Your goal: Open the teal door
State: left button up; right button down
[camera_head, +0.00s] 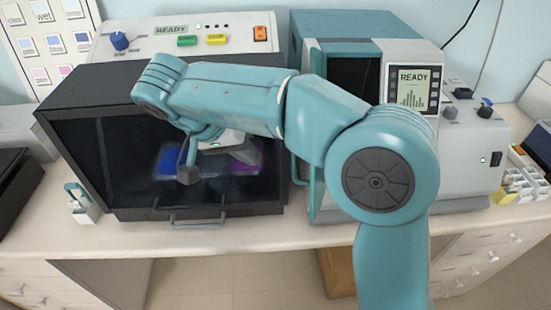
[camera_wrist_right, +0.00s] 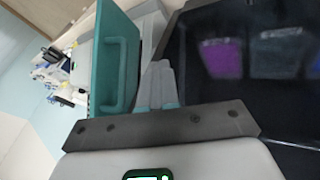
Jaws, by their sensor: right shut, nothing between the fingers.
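The teal door (camera_head: 312,150) belongs to the teal machine (camera_head: 305,35) right of centre. In the head view it shows nearly edge-on and appears swung out from the front, with a dark interior beside it, partly behind my arm. In the right wrist view the door (camera_wrist_right: 122,45) shows its face with a teal bar handle (camera_wrist_right: 118,80). My right gripper (camera_head: 252,157) is shut and empty in front of the black cabinet, left of the door. Its fingers (camera_wrist_right: 160,72) point up beside the door in the wrist view; no grip on the handle shows. My left gripper is out of view.
The machine's READY screen (camera_head: 413,90) and a grey control box (camera_head: 480,140) are at the right.

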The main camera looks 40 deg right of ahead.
jog(key=s+d+f+n+t+y+b, duration=0.1)
jog(key=s+d, duration=0.4)
jog(key=d, duration=0.1)
jog(key=shift+s+f+n+t+b, duration=0.15)
jog(key=shift+s+n+t+b, duration=0.15)
jog(key=shift+s+n+b, duration=0.1)
dwell(0.4)
jog(key=shift+d, duration=0.1)
